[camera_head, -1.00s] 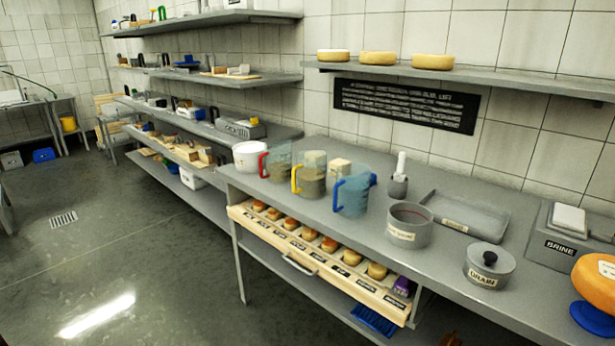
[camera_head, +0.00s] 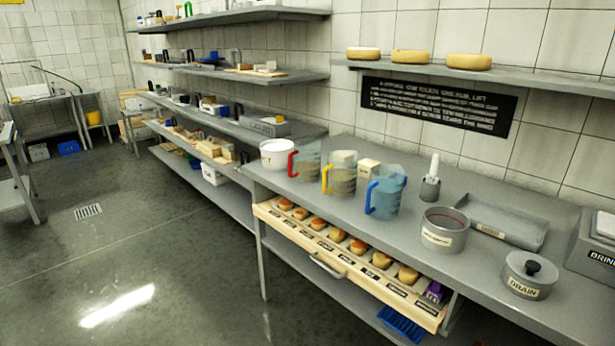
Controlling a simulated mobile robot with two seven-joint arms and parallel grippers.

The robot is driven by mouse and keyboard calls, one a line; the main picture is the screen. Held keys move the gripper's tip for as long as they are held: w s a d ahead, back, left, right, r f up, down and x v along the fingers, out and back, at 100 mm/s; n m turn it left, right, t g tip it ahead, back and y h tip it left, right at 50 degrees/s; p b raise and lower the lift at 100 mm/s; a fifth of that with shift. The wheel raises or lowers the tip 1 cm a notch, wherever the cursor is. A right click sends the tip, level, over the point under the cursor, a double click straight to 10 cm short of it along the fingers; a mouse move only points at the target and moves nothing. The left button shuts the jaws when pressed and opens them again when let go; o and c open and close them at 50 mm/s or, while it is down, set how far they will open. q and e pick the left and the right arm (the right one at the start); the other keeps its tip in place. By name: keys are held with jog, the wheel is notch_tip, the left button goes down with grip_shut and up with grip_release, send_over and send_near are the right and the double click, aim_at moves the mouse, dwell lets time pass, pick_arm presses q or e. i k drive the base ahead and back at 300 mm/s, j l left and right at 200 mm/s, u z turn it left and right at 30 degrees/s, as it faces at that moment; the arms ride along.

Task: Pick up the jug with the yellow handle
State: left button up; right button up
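The jug with the yellow handle (camera_head: 342,177) stands upright on the grey counter (camera_head: 405,232) in the head view. It is clear, with something greyish-brown showing inside, and its yellow handle faces left. A similar jug with a red handle (camera_head: 308,161) stands just left of it. A bluish jug with a blue handle (camera_head: 386,195) stands to its right and nearer. Neither of my grippers shows in the view.
A white tub (camera_head: 278,154) stands left of the jugs. A grey pot (camera_head: 443,231), a lidded DRAIN pot (camera_head: 527,276) and a tray (camera_head: 503,222) are to the right. The floor (camera_head: 170,270) in front is clear.

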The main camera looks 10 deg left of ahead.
aim_at(340, 174)
jog(key=i+j+z, duration=0.5)
jog(key=i+j, duration=0.65)
